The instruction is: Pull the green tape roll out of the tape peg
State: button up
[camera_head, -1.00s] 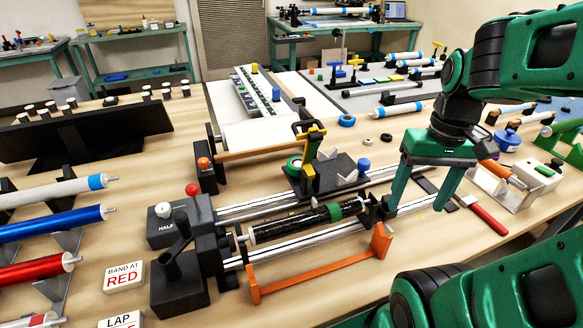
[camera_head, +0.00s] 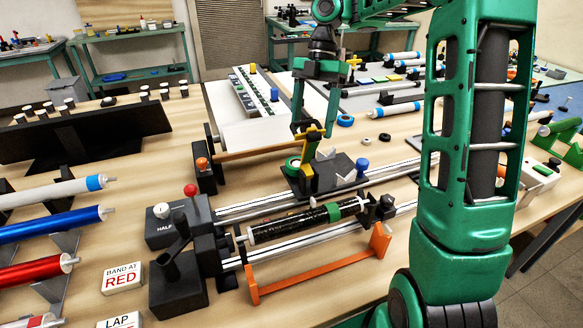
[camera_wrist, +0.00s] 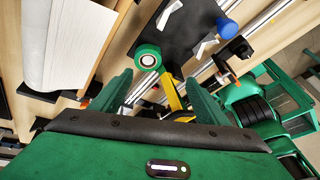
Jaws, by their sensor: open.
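The green tape roll (camera_wrist: 148,57) with a white core shows in the wrist view, just beyond my fingertips. A dark spot at the middle of its core looks like the end of the tape peg (camera_wrist: 148,61); the rest of the peg is hidden. In the head view the roll (camera_head: 293,164) sits at the left edge of the black carriage plate (camera_head: 338,181), beside the yellow-and-black upright post (camera_head: 308,150). My gripper (camera_head: 314,128) is open above the roll and post, fingers pointing down. In the wrist view my gripper (camera_wrist: 159,78) has nothing clamped between its fingers.
The yellow post (camera_wrist: 174,95) stands between my fingers in the wrist view, close to the roll. A blue knob (camera_head: 362,165) stands at the plate's right. A black tube with a green band (camera_head: 300,223) lies in front. A white sheet roll (camera_head: 248,135) lies behind.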

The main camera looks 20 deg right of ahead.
jog(key=w+n, duration=0.3)
send_near(297, 163)
jog(key=shift+f, duration=0.95)
jog(key=shift+s+a+x, duration=0.15)
jog(key=shift+x, duration=1.45)
jog(key=shift+s+a+x, duration=0.1)
jog(key=shift+s+x, duration=0.05)
jog(key=shift+x, duration=1.45)
jog(key=shift+r, duration=0.2)
jog(key=c, duration=1.1)
